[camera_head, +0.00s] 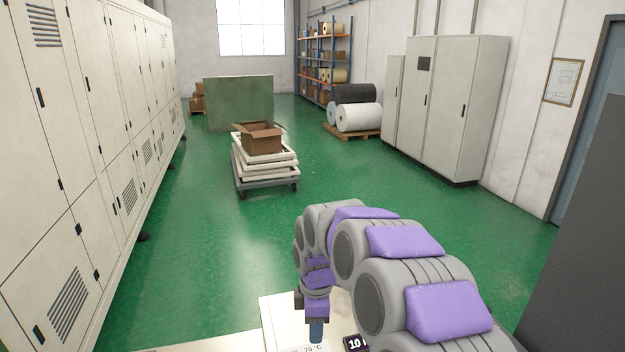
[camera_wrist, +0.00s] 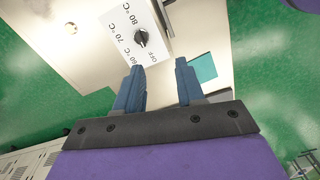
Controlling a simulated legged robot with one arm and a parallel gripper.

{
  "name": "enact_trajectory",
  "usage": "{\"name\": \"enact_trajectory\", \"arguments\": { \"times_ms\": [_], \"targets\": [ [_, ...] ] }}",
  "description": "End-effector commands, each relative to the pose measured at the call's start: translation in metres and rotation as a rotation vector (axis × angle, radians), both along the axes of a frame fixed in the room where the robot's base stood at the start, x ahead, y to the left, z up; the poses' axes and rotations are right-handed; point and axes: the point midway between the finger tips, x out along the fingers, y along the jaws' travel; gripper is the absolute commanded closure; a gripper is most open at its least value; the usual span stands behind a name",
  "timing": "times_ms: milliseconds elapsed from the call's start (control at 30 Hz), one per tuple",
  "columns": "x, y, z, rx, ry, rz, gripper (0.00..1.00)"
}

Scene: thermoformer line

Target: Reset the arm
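My arm, grey with purple covers, reaches forward in the head view, its upper links at the lower right. My gripper (camera_head: 316,331) points down over a pale machine top (camera_head: 278,312). In the wrist view my gripper (camera_wrist: 159,65) has its two blue fingers apart, with nothing seen between them. A white dial panel (camera_wrist: 157,20) lies just beyond the fingertips, marked OFF, 60, 70 and 80 °C. Its dark knob (camera_wrist: 141,38) is near the left fingertip and looks clear of it. I cannot tell the knob's exact setting.
A teal square (camera_wrist: 203,68) lies beside the right finger. Grey cabinets (camera_head: 95,120) line the left; more cabinets (camera_head: 440,105) stand at the right. A cart (camera_head: 268,186) bears stacked frames and an open carton (camera_head: 261,142). Green floor around it is clear. A dark panel (camera_head: 585,240) stands close at right.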

Motion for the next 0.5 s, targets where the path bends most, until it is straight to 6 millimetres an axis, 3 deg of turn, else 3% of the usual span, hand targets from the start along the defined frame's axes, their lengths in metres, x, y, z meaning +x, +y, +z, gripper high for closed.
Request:
{"name": "enact_trajectory", "arguments": {
  "times_ms": [267, 500],
  "targets": [
    [-0.087, -0.048, 0.017, -0.014, 0.035, -0.397, 0.62],
    [-0.169, -0.084, 0.015, -0.051, 0.065, -0.763, 0.62]
  ]
}}
